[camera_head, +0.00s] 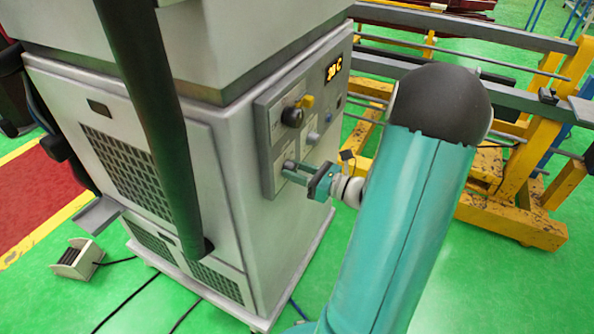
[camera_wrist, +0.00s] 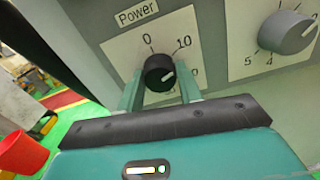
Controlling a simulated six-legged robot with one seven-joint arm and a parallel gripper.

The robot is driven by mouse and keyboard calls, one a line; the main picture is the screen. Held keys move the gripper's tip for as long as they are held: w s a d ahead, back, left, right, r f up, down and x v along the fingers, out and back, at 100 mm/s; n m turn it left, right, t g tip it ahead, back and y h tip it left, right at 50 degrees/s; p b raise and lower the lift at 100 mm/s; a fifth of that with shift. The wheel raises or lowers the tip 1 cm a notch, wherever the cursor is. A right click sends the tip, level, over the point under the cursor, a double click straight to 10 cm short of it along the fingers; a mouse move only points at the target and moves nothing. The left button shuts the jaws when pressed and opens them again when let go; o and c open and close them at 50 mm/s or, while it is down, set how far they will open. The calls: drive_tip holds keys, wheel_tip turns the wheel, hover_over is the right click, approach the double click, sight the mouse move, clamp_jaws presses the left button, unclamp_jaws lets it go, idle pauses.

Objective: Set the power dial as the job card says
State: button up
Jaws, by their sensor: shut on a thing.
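The power dial (camera_wrist: 160,72) is a small black knob on the cabinet's front panel, under a "Power" label (camera_wrist: 136,14). Its scale shows 0 above it and 10 at upper right; a further number at the right is partly hidden by a finger. The dial's pale pointer mark slants to the right, roughly past the 10. My gripper (camera_head: 296,172) reaches the lower part of the panel, with its teal fingers shut on either side of the dial. No job card can be made out in either view.
A grey dial (camera_wrist: 287,33) marked 4 and 5 sits right of the power dial. Yellow racks (camera_head: 520,170) stand behind my arm. Cables lie on the green floor.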

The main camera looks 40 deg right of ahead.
drive_tip(key=m, duration=0.5)
drive_tip(key=shift+m, duration=2.2)
drive_tip(key=o, duration=1)
drive_tip(key=shift+s, duration=0.15)
drive_tip(key=v, duration=1.3)
drive_tip(key=shift+s, duration=0.3)
